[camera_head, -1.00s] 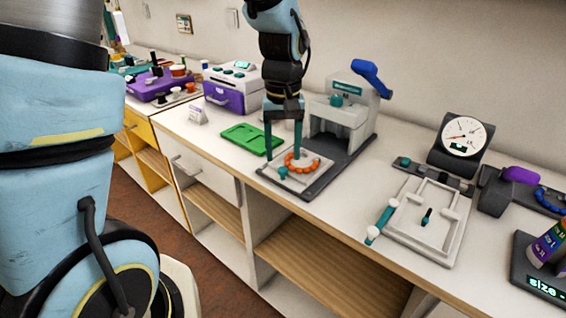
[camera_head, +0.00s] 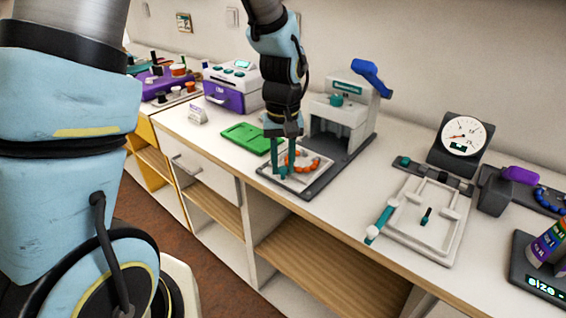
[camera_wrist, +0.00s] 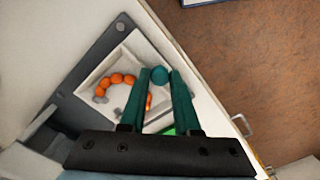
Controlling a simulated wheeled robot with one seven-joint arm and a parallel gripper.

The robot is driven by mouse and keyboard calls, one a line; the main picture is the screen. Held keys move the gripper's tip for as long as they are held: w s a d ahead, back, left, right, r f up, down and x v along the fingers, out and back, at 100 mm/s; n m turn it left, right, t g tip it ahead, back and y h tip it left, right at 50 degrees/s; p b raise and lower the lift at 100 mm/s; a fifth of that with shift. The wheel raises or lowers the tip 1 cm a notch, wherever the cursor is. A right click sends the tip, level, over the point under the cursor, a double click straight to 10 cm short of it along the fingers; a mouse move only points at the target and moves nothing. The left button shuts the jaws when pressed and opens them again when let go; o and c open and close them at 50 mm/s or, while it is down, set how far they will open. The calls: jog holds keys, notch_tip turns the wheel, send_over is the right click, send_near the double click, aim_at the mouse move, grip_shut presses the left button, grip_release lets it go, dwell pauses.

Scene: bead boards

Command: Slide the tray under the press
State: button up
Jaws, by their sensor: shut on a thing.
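The tray (camera_wrist: 134,44) is white and square, with a ring of orange beads (camera_wrist: 115,80) lying in it. It sits on the dark base plate (camera_head: 312,187) in front of the press. A teal knob (camera_wrist: 159,75) stands at the tray's near side. My gripper (camera_head: 281,173) points down at that side, and in the wrist view its teal fingers are shut on the knob. The press (camera_head: 341,114) is a white frame with a blue lever (camera_head: 371,76), at the back of the same base plate. My fingers hide part of the tray and beads.
A green tray (camera_head: 246,138) lies to the left on the counter. A purple and white machine (camera_head: 233,87) stands behind it. To the right are a white frame with sliders (camera_head: 422,218) and a dial gauge (camera_head: 464,137). The counter's front edge is close.

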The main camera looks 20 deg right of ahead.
grip_shut()
dwell(0.8)
